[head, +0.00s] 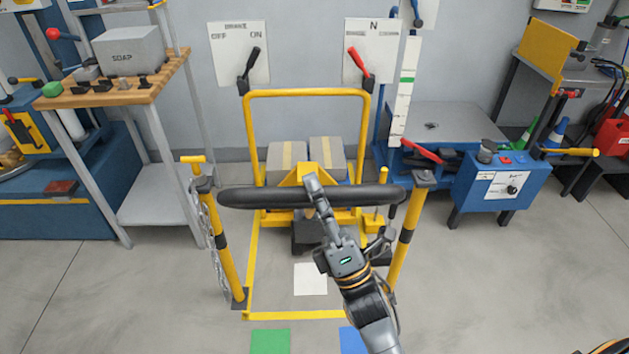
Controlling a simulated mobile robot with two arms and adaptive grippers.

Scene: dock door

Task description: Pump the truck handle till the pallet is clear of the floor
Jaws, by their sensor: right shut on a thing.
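The truck handle is a thick black horizontal bar (262,197) on a yellow fitting, in the middle of the head view. My right gripper (316,192) comes in from below and is shut on the bar near its middle. Behind the bar, two grey-brown boxes with tan tape, a left one (281,160) and a right one (334,148), sit low inside a yellow frame (306,93). The pallet under them is mostly hidden by the handle and yellow parts, so I cannot tell its height from the floor. My left gripper is out of view.
Yellow posts stand left (222,245) and right (406,240) of the handle, the left with a chain. A shelf with a soap box (130,50) stands left; a blue machine (500,190) stands right. A white gauge with a green mark (404,95) is behind.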

